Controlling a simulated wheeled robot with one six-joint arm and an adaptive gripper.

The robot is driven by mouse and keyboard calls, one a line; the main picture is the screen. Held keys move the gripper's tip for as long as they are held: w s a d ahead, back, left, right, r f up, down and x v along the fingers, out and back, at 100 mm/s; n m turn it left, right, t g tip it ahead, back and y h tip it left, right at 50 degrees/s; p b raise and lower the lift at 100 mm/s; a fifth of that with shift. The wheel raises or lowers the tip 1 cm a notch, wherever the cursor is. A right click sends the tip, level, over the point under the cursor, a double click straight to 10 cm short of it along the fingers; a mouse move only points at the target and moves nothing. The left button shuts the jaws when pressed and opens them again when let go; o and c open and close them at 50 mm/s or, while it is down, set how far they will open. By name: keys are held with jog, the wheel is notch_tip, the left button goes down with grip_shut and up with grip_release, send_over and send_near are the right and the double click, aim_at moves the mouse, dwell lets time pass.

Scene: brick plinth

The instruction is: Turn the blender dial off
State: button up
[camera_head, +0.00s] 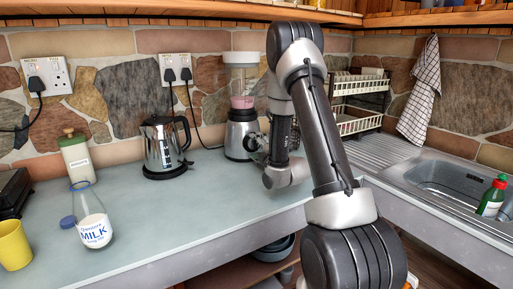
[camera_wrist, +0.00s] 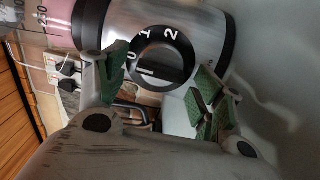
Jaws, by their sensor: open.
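The blender (camera_head: 241,130) stands on the counter against the stone wall, with a pink-filled jug on a metal base. Its black dial (camera_wrist: 163,60) shows in the wrist view, with the white marks 0, 1 and 2 on its ring. A short white mark lies at the dial's lower left; I cannot tell which number the dial is set to. My gripper (camera_wrist: 166,88) is open, with its green-padded fingers apart and the dial between and beyond them. Whether a finger touches it is unclear. In the head view my arm partly hides the blender's right side.
A kettle (camera_head: 164,147) stands left of the blender. A milk bottle (camera_head: 92,220), a lidded bottle (camera_head: 76,160) and a yellow cup (camera_head: 14,245) are farther left. A dish rack (camera_head: 358,112) and sink (camera_head: 450,180) are at right. The counter front is clear.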

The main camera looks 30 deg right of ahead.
jog(key=s, duration=0.7)
jog(key=shift+d, duration=0.1)
jog(key=shift+w+r, duration=0.15)
jog(key=shift+r, duration=0.05)
jog(key=s+a+r+m+g+h, duration=0.2)
jog(key=s+a+r+m+g, duration=0.1)
jog(key=s+r+m+g, duration=0.5)
jog(key=s+a+r+m+g, duration=0.1)
jog(key=s+a+m+g, duration=0.1)
jog(key=s, duration=0.6)
jog(key=s+a+r+m+g+y, duration=0.1)
jog(key=s+a+r+m, duration=0.1)
jog(key=s+m, duration=0.3)
jog(key=s+a+r+m+g, duration=0.2)
jog(key=s+m, duration=0.1)
jog(key=s, duration=0.9)
jog(key=shift+a+m+g, duration=0.3)
jog(key=shift+a, duration=0.1)
